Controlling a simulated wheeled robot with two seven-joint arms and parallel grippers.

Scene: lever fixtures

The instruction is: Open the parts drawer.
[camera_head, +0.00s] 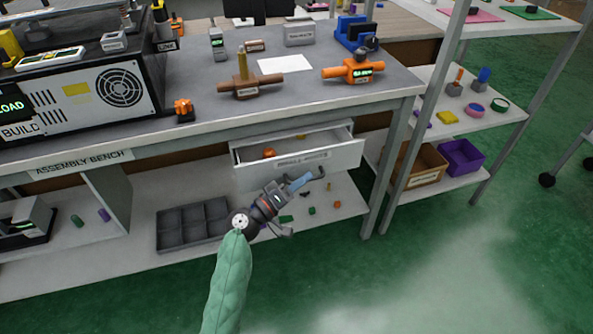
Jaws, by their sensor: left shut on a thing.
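The parts drawer (344,156) hangs under the assembly bench and is pulled partly out, so its inside shows from above. Its white front bears a label. A small orange part (269,153) lies inside at the left. My left gripper (301,181) reaches up from below, its tips at the lower part of the drawer front. It is shut on the drawer's handle, which the fingers mostly hide. My right gripper is not in view.
The bench top (205,90) holds orange and brown valve fixtures. Below are a grey divided tray (194,226) and small loose parts on the lower shelf. A shelf rack (470,120) with bins stands right. Green floor in front is clear.

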